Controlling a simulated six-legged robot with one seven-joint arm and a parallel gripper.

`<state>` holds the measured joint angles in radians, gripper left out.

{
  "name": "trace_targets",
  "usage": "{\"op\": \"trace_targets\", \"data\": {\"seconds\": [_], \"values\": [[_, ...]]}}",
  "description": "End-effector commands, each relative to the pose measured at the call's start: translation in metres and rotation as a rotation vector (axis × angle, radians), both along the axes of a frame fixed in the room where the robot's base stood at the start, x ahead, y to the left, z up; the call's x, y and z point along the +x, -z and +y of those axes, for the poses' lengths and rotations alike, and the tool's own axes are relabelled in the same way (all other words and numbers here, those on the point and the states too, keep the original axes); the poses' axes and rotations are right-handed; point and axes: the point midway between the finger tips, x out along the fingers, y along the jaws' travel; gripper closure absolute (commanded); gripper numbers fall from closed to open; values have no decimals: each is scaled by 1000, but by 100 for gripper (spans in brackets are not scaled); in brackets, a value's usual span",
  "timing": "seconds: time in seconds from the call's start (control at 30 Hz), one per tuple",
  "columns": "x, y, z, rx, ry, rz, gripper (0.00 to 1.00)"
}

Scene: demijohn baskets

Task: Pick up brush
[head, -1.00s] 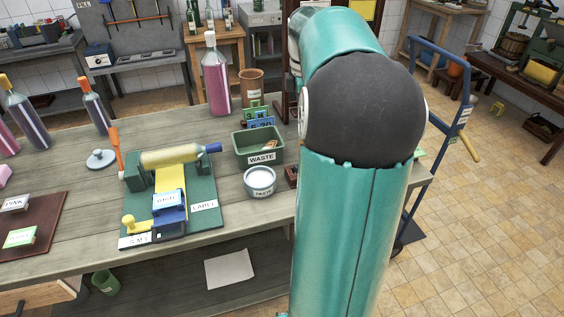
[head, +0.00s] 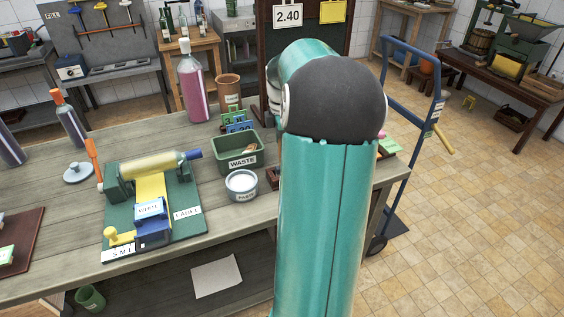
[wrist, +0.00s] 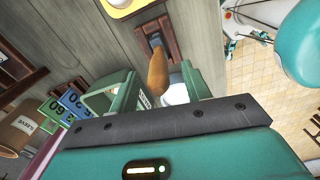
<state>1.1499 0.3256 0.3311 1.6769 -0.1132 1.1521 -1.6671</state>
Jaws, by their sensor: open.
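The brush shows in the wrist view as a rounded orange-brown wooden handle (wrist: 157,72). Its far end lies over a small dark wooden rest (wrist: 158,35) on the table; its bristles cannot be made out. My gripper (wrist: 159,75) is open, with one green finger on each side of the handle. I cannot tell whether either finger touches it. A white patch, likely the paste pot, shows behind the right finger. In the head view my arm hides the brush and gripper; only part of the dark rest (head: 272,178) shows beside the paste pot (head: 242,185).
The green waste bin (head: 237,152) stands close by, and also lies left of the fingers in the wrist view (wrist: 97,92). Number cards (head: 235,121) and a brown cup (head: 229,91) stand behind it. A labelling jig (head: 185,215) is on the left. A blue trolley (head: 402,120) stands right.

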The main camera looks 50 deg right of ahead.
Motion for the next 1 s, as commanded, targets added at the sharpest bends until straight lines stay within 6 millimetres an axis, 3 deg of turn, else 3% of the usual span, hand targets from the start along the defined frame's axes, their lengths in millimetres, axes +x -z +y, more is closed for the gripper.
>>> {"op": "trace_targets", "data": {"seconds": [0.2,0.5,0.73,1.0], "values": [[1,33,0,3,-1,2,52],[2,39,0,1,-1,1,52],[2,39,0,1,-1,1,97],[2,38,0,1,-1,1,100]]}}
